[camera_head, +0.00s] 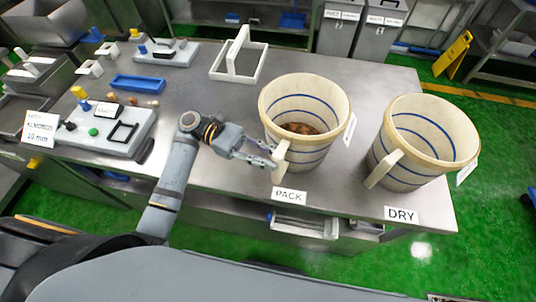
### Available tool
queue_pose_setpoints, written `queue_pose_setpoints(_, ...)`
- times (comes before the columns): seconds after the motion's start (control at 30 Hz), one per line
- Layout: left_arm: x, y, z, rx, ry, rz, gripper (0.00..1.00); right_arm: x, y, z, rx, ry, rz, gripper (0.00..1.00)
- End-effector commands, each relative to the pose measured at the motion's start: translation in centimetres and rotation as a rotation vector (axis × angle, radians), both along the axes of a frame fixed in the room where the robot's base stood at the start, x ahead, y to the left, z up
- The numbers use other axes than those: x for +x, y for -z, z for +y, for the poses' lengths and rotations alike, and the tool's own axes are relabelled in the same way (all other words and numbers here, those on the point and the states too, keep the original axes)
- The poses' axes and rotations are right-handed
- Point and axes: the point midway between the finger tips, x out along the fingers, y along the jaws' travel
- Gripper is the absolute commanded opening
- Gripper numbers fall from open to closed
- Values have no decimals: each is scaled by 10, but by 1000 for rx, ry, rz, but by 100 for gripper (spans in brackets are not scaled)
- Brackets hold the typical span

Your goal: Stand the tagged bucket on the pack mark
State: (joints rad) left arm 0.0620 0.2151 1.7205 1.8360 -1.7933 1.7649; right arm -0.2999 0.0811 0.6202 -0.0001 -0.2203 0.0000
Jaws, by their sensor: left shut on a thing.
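A cream bucket (305,105) with blue bands is upright behind the PACK label (289,196). Brown contents lie at its bottom, and a white tag (350,130) hangs on its right side. My left gripper (268,158) is shut on this bucket's handle (281,155), on its near left side. I cannot tell whether the bucket's base touches the table, and any mark under it is hidden. A second banded bucket (420,140) stands behind the DRY label (401,215). It also has a white tag (467,172). My right gripper is not in view.
The steel table (215,115) has a white divided tray (239,60) behind the buckets. A blue tray (151,83) and a control box (110,125) with a green button stand at left. A yellow floor sign (453,55) stands beyond the table.

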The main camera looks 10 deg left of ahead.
Motion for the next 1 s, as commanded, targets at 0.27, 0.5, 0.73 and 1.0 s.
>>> queue_pose_setpoints(0.27,0,3,0,-5,0,-6,0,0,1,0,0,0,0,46)
queue_pose_setpoints(0.5,0,4,0,-3,0,-3,47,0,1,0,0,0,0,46)
queue_pose_setpoints(0.73,0,6,0,3,-1,5,51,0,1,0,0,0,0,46)
queue_pose_setpoints(1.0,0,5,0,1,0,2,88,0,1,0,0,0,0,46)
